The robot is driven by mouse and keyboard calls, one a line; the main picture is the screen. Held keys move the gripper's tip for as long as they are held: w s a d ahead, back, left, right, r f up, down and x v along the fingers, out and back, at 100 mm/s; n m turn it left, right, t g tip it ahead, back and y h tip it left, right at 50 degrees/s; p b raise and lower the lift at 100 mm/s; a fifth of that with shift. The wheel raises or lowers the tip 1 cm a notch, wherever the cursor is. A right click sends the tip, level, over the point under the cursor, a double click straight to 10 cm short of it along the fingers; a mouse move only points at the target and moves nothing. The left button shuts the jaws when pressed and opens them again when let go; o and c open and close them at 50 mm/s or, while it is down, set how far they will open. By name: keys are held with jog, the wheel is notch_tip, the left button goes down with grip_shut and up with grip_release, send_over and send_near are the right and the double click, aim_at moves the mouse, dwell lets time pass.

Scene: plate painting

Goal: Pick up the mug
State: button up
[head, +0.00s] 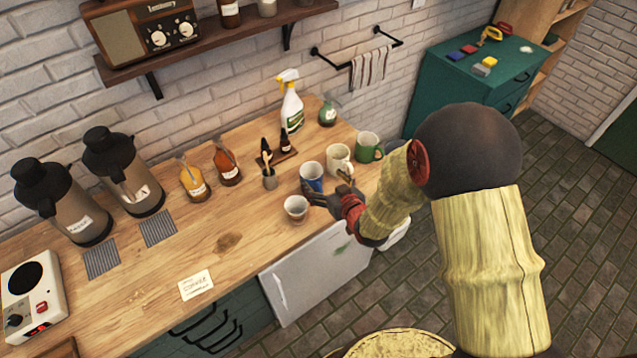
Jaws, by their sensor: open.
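Several drinking vessels stand near the right end of the wooden counter. A blue mug (313,172) stands in front of a cream mug (340,156), and a green mug (368,146) is farther back right. My gripper (327,190) is open, just in front of the blue mug and right of the white cup. It hides part of the blue mug's lower side. I cannot tell whether a finger touches it.
A dark utensil holder (270,179), amber bottles (227,166) and a spray bottle (290,103) stand behind the mugs. Two dispensers (125,172) and a hot plate (32,290) are at left.

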aim_at(307, 167)
jog(key=shift+s+a+f+x, duration=0.1)
jog(key=shift+x, duration=1.2)
jog(key=shift+s+a+f+x, duration=0.1)
jog(key=shift+x, duration=1.2)
jog(key=shift+s+a+f+x, duration=0.1)
jog(key=shift+x, duration=1.25)
jog(key=shift+c, duration=1.1)
jog(key=shift+r, duration=0.1)
jog(key=c, duration=1.3)
